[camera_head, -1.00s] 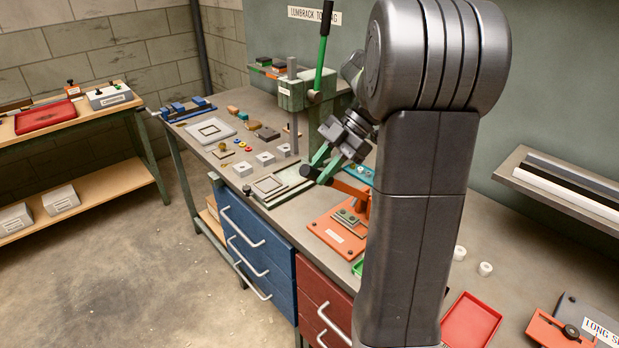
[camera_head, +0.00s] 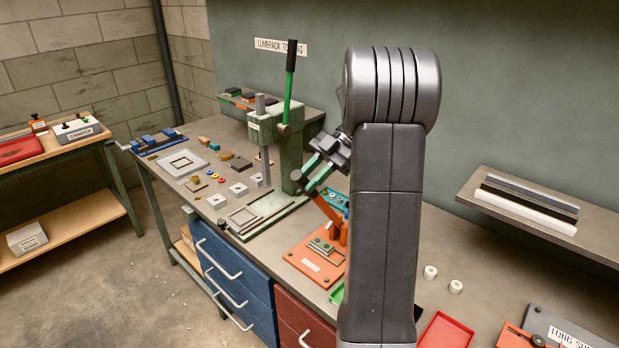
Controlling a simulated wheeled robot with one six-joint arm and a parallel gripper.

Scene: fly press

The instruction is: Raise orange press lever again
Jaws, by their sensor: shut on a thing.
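The orange press (camera_head: 312,258) stands on the bench, left of my arm. Its orange lever (camera_head: 327,209) slants up and left to a dark grip (camera_head: 298,178) at its end. My gripper (camera_head: 306,174) reaches in from the upper right, its green fingers shut on the lever close to this grip. The fingertips overlap the grip in the picture, so the exact contact is hard to see. The lever's pivot and the press's right side are partly hidden behind my arm.
A green press (camera_head: 264,129) with an upright green lever (camera_head: 289,85) stands just behind and left. Plates and small blocks cover the bench to the left. A red tray (camera_head: 446,332) and two white rings lie to the right. A wall shelf (camera_head: 520,205) holds bars.

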